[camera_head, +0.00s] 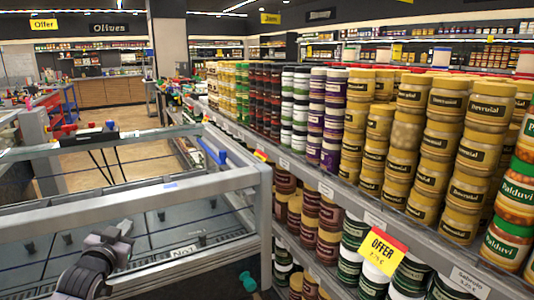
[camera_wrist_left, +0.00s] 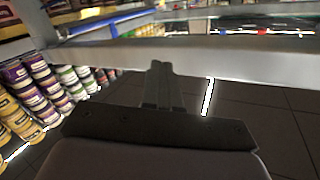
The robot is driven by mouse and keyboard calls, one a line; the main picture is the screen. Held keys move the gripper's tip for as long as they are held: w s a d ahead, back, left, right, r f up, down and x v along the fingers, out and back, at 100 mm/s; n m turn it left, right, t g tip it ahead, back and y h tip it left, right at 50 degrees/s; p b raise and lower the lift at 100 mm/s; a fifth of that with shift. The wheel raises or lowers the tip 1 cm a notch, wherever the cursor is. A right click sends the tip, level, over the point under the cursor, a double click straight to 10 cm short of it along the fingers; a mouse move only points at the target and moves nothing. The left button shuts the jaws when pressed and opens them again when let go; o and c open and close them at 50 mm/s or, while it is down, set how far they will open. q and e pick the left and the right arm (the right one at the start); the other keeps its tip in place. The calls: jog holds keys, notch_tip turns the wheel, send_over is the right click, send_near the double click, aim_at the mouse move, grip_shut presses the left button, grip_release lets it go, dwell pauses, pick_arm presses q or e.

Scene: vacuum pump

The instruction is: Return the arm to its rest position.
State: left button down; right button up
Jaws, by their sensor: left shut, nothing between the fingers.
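My left arm (camera_head: 88,270) comes in at the bottom left of the head view, dark grey and jointed. My left gripper (camera_head: 122,229) is at its end, in front of the pale metal frame. In the left wrist view its two fingers (camera_wrist_left: 160,75) lie together, with nothing between them, and point toward a grey metal bar. I cannot tell whether they touch the bar. My right gripper is in neither view.
The metal frame (camera_head: 215,181) with dark panels fills the left foreground. A shelf with stacked gold jars (camera_head: 430,160) and an Offer tag (camera_head: 384,246) runs along the right. The wrist view shows dark floor tiles (camera_wrist_left: 275,110) below the bar.

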pick_arm(q)
jog(key=s+d+f+g+h, duration=0.1)
jog(key=s+d+f, duration=0.2)
jog(key=s+f, duration=0.3)
jog(key=s+d+f+g+h, duration=0.1)
jog(key=s+d+f, duration=0.2)
jog(key=s+f, duration=0.35)
jog(key=s+d+f+g, duration=0.2)
jog(key=s+d+f, duration=0.2)
jog(key=s+f, duration=0.15)
jog(key=s+d+f+g, duration=0.1)
jog(key=s+d+f, duration=0.1)
jog(key=s, duration=0.7)
jog(key=s+d+f+g+h, duration=0.1)
jog(key=s+d+f, duration=0.2)
jog(key=s, duration=0.6)
notch_tip(320, 180, down, 2)
jog(key=shift+n+g, duration=0.3)
